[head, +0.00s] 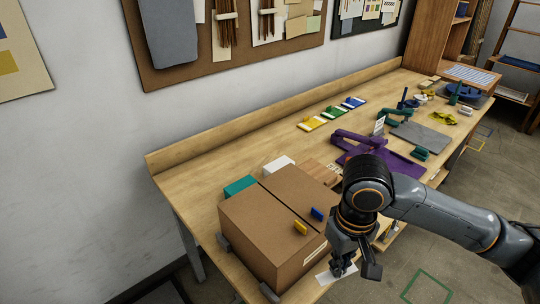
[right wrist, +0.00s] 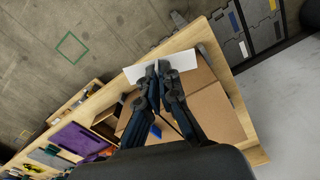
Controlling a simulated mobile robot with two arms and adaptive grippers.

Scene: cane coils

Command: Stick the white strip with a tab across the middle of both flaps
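The brown box (head: 270,215) stands on the near end of the workbench, its two top flaps meeting at a dark seam. I cannot tell whether the strip is lifted. My left gripper is not in view.
Teal (head: 240,186) and white (head: 279,164) blocks stand behind the box. Grey clamps (head: 224,242) are at its left side. A purple tool (head: 405,163) and yellow, green and blue pieces (head: 333,112) lie farther along the bench. Space above the box is clear.

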